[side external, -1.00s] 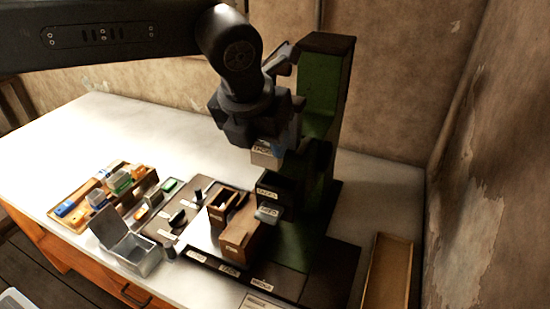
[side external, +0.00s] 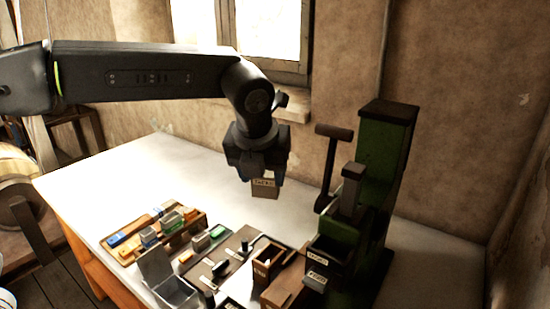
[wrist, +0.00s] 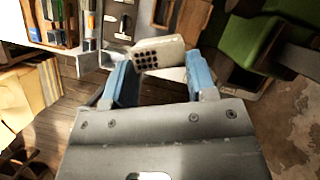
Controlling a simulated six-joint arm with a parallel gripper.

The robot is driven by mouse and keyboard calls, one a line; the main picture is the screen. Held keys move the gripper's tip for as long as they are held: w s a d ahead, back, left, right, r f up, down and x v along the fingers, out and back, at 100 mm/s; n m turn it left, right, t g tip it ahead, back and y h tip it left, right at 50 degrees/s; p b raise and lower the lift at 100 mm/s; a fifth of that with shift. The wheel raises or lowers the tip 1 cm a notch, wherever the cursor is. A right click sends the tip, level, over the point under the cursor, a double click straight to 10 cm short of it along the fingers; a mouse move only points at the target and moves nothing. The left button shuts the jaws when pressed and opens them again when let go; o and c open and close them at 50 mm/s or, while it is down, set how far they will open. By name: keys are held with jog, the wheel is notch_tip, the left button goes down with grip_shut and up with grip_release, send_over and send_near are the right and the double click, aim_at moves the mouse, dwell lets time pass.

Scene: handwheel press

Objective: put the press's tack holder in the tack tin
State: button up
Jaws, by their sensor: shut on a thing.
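In the wrist view the holder (wrist: 159,53) shows a face with rows of dark holes, between the blue fingertips of my gripper (wrist: 158,72). The green press (side external: 378,165) stands to the right, apart from the holder. An open grey tin with a raised lid (side external: 177,293), which looks like the tack tin, stands on the table in front, below and left of my gripper.
A wooden tray (side external: 130,250) with several coloured items lies at the left. An open wooden box (side external: 262,270) and a dark labelled box (side external: 322,250) stand near the press. A T-shaped handle (side external: 333,133) rises beside it. The table's back left is clear.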

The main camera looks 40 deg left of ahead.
jog(key=shift+s+a+f+n+g+h, duration=0.3)
jog(key=shift+s+a+f+n+g, duration=1.6)
jog(key=shift+f+n, duration=3)
jog(key=shift+s+a+f+n+g+h, duration=0.3)
jog(key=shift+s+a+f+n+g, duration=1.25)
jog(key=shift+a+f+n, duration=3.15)
jog(key=shift+s+a+f+n+g+h, duration=0.3)
jog(key=shift+s+a+f+n+g, duration=0.9)
jog(key=shift+s+f+n, duration=2.6)
jog(key=w+n, duration=0.1)
jog(key=n, duration=0.2)
jog(key=w+n, duration=0.1)
jog(key=shift+w+a+f+n+t, duration=0.25)
jog(key=shift+w+f+n, duration=0.05)
jog(key=shift+f, duration=1)
